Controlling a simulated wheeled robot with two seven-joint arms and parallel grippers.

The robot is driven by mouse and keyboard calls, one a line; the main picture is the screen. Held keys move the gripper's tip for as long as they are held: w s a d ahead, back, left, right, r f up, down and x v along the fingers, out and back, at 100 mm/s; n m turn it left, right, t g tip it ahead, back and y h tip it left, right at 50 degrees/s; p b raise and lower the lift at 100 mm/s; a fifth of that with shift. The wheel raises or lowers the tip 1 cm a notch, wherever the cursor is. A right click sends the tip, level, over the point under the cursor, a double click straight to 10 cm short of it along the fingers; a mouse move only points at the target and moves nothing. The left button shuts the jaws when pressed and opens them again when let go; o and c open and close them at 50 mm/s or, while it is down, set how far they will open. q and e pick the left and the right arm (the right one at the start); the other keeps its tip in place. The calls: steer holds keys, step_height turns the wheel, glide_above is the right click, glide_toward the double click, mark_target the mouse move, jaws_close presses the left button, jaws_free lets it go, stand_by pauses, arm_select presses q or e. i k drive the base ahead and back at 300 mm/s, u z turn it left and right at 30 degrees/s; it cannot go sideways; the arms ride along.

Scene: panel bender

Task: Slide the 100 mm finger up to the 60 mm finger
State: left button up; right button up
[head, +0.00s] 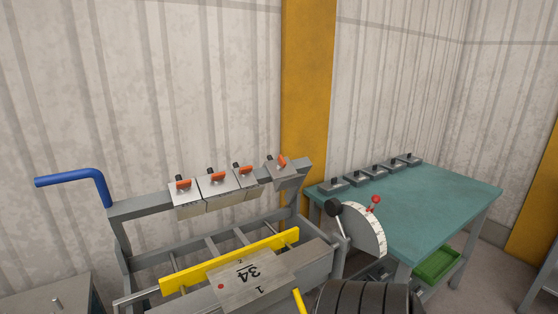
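A row of grey bender fingers with orange handles sits on the machine's beam (144,207). The leftmost finger (187,197), the second finger (216,188) and the third finger (246,179) stand close together. The rightmost finger (284,170) stands apart from them near the beam's right end, with a gap between. I cannot read any width marks, so I cannot tell which is the 100 mm and which the 60 mm finger.
A blue handle (75,178) sticks out left of the beam. Below are a yellow bar (230,262), a plate marked 34 (248,282) and a dial (362,232) with a black knob. Several grey blocks (353,175) line the back of the green table (440,195); its front is clear.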

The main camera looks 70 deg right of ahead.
mark_target(285, 178)
steer(key=k, duration=0.7)
steer(key=z, duration=1.7)
steer(key=i, duration=0.55)
